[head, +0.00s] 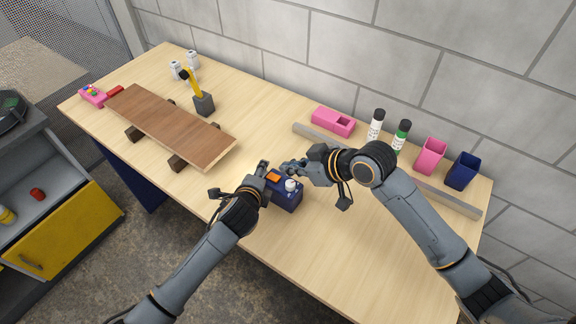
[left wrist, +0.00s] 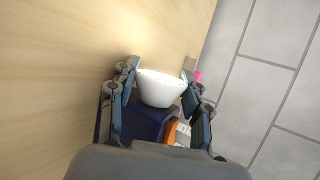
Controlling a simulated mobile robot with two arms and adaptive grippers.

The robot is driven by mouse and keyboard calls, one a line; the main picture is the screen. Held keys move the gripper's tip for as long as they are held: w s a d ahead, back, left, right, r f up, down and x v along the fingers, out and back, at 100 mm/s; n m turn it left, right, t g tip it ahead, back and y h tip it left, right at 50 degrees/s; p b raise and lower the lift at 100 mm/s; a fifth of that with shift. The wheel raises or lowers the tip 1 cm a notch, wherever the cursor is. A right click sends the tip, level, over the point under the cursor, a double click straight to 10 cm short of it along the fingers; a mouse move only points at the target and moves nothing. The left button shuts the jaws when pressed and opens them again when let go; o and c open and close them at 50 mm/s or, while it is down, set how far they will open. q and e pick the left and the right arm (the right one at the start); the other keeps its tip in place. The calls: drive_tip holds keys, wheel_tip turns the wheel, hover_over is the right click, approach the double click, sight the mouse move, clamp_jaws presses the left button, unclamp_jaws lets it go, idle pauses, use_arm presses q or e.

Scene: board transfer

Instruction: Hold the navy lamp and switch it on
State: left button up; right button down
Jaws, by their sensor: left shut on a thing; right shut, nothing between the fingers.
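In the left wrist view the white dome (left wrist: 162,88) shows between the fingers, above the navy body (left wrist: 143,122); the exact finger contact is hidden.
A brown board (head: 170,125) rests on dark blocks at the left. The front right table is clear.

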use_arm(q)
drive_tip(key=shift+a, duration=0.1)
drive_tip(key=o, duration=1.4)
